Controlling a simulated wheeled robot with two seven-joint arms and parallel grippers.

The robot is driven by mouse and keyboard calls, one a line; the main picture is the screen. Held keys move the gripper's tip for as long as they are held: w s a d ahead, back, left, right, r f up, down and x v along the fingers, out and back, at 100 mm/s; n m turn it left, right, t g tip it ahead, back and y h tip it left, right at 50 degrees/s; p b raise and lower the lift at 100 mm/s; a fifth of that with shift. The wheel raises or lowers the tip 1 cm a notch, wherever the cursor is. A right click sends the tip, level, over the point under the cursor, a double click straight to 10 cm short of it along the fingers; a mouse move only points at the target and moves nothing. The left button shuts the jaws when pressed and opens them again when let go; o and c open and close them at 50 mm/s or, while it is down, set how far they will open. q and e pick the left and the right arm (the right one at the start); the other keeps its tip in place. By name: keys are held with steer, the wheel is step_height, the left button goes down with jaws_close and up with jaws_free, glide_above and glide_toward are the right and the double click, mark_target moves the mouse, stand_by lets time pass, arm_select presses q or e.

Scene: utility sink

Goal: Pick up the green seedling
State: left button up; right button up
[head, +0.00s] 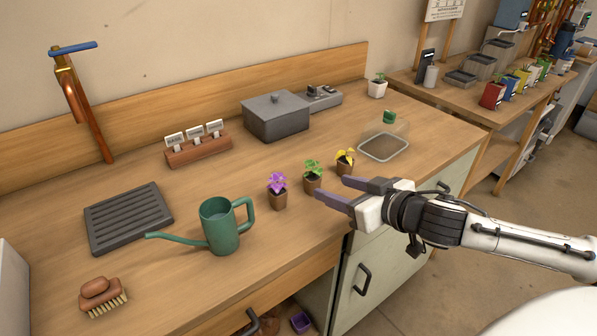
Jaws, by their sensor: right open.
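The green seedling (312,176) stands upright in a small brown pot on the wooden counter. A purple seedling (277,189) stands to its left and a yellow seedling (345,161) to its right, each in a similar pot. My right gripper (331,190) comes in from the right, with its two purple-grey fingers apart and pointing left. It is empty. In the picture its fingertips lie just right of and below the green seedling's pot. I cannot tell whether a finger touches a pot. My left gripper is not in view.
A green watering can (221,229) stands left of the seedlings, near a slatted black tray (128,217) and a brush (101,294). A clear box (384,143) sits to the right. A grey lidded box (275,118) and a label block (198,148) stand behind.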

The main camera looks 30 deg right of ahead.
mark_target(317, 182)
steer(key=shift+w+r, duration=0.15)
steer(key=shift+w, duration=0.3)
steer(key=shift+x, duration=4.35)
steer(key=shift+a, duration=0.15)
steer(key=shift+c, duration=0.3)
steer(key=c, duration=1.1)
